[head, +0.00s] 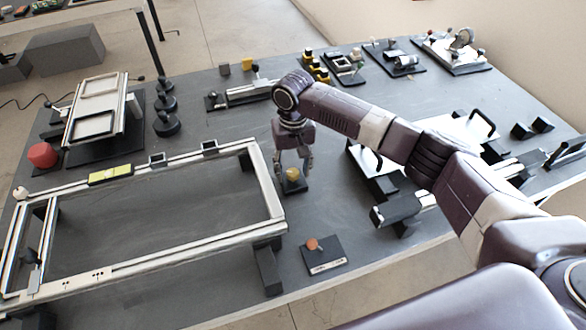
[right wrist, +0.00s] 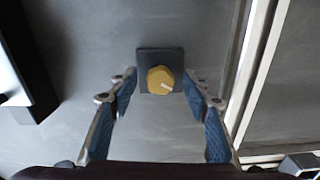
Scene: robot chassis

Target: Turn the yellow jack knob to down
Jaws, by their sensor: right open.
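The yellow jack knob (head: 292,174) sits on a small dark square base (head: 294,187) on the grey table, just right of the large white frame. My right gripper (head: 293,178) points down over the knob. Its two fingers are open, one on each side of the knob; in the right wrist view (right wrist: 158,88) gaps show between knob and fingers. My left gripper is not in view.
A white rectangular frame (head: 203,243) lies left of the knob. An orange knob on a dark plate (head: 324,262) is nearer the front edge. A white panel with black handles (head: 450,133) stands to the right. Bare table lies behind the knob.

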